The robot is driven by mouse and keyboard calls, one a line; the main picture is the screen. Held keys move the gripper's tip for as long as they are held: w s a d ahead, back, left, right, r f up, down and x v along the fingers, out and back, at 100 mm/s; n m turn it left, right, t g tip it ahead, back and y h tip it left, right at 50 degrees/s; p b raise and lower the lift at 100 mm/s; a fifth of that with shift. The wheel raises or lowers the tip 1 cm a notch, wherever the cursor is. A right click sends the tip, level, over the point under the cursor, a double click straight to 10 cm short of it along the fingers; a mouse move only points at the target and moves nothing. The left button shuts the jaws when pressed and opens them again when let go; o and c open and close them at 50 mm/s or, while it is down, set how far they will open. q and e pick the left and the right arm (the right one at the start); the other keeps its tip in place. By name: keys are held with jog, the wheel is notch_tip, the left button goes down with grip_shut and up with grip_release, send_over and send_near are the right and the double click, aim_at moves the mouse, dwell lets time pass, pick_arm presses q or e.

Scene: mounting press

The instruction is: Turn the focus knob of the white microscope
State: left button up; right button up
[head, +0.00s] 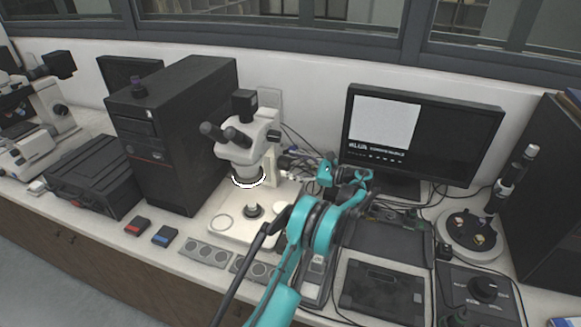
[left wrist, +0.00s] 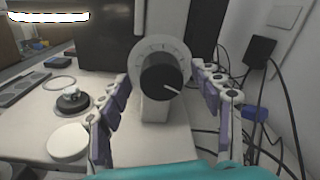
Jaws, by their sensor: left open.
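The white microscope (head: 240,150) stands on its pale base (head: 218,238) in the middle of the bench in the head view. Its focus knob (left wrist: 165,76), black with a white line and a pale graduated ring behind, faces the camera in the left wrist view. My left gripper (head: 290,164) is at the right side of the microscope's column. In the left wrist view my left gripper (left wrist: 161,84) is open, with one finger on each side of the knob. I cannot tell if the fingers touch it. My right gripper is not in view.
A black computer tower (head: 180,130) stands left of the microscope and a monitor (head: 440,135) to its right. Cables (left wrist: 270,130) hang close to the right finger in the left wrist view. Small red (head: 137,226) and blue (head: 165,236) boxes lie near the front edge.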

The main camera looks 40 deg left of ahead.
pick_arm(q)
jog(key=shift+x, duration=0.95)
jog(key=c, duration=1.2)
jog(key=shift+o, duration=0.2)
